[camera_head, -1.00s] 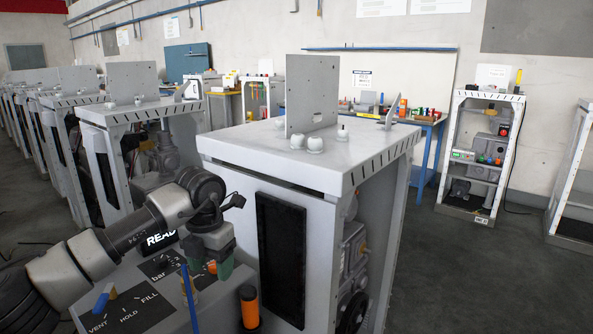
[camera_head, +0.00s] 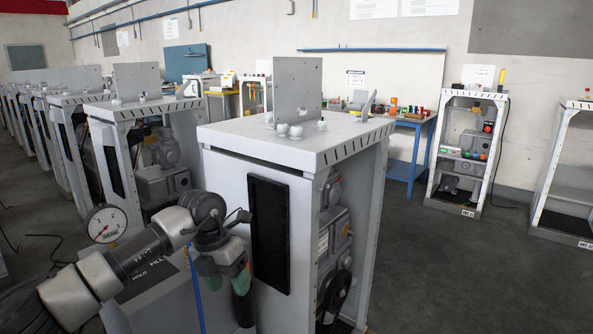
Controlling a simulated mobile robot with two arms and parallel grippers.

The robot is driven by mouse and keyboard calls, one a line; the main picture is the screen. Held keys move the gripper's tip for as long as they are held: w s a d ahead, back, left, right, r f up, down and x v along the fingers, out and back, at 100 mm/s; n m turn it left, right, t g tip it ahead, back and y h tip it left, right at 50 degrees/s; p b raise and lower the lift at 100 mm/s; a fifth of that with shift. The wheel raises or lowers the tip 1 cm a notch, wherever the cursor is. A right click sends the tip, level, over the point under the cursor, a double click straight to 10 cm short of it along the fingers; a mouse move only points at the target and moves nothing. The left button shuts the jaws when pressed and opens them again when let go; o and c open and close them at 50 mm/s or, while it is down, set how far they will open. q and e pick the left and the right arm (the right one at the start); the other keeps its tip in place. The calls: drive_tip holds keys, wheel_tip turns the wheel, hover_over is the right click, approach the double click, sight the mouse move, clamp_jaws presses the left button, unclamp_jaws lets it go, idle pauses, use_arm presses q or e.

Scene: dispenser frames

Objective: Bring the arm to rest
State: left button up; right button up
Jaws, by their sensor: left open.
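My left arm comes in from the lower left over a grey control panel (camera_head: 160,291) marked HOLD and FILL. My left gripper (camera_head: 225,268) has green fingers and hangs at the panel's right side, in front of the near dispenser frame (camera_head: 225,184). Its jaws are open, and I see nothing held between them. My right gripper is not in view.
A round pressure gauge (camera_head: 105,224) stands behind my left arm. Several more frames line the left. A blue workbench (camera_head: 408,172) and another frame (camera_head: 467,150) stand at the back. The floor at right is clear.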

use_arm(q)
drive_tip(key=d+f+n+t+h+p, duration=0.2)
drive_tip(key=d+f+n+h, duration=0.7)
drive_tip(key=f+h, duration=0.35)
drive_tip(key=s+a+f+n+t+y+p, duration=0.1)
drive_tip(key=s+a+f+n+t+y, duration=0.25)
drive_tip(key=f+n, duration=0.35)
drive_tip(key=s+a+f+n+t+y, duration=0.25)
drive_tip(key=f+n+t, duration=0.2)
drive_tip(key=f, duration=0.55)
drive_tip(key=s+a+f+n+t+y+p, duration=0.1)
drive_tip(key=s+a+f+n+t+y, duration=0.2)
drive_tip(key=f+n, duration=0.45)
drive_tip(key=s+a+f+n+g+y, duration=0.2)
drive_tip(key=s+a+f+n+g, duration=0.15)
drive_tip(key=s+f, duration=0.5)
drive_tip(key=s+a+f+n+g+y, duration=0.2)
drive_tip(key=s+a+f+n, duration=0.3)
drive_tip(key=s, duration=0.6)
drive_tip(key=s+f+n+g+y, duration=0.1)
drive_tip(key=s+f+g, duration=0.1)
drive_tip(key=s, duration=1)
drive_tip(key=s+a+f+g+y+p, duration=0.1)
drive_tip(key=s+f+g, duration=0.2)
drive_tip(key=s, duration=0.8)
drive_tip(key=shift+s+f+n+g, duration=0.35)
drive_tip(key=shift+f, duration=0.35)
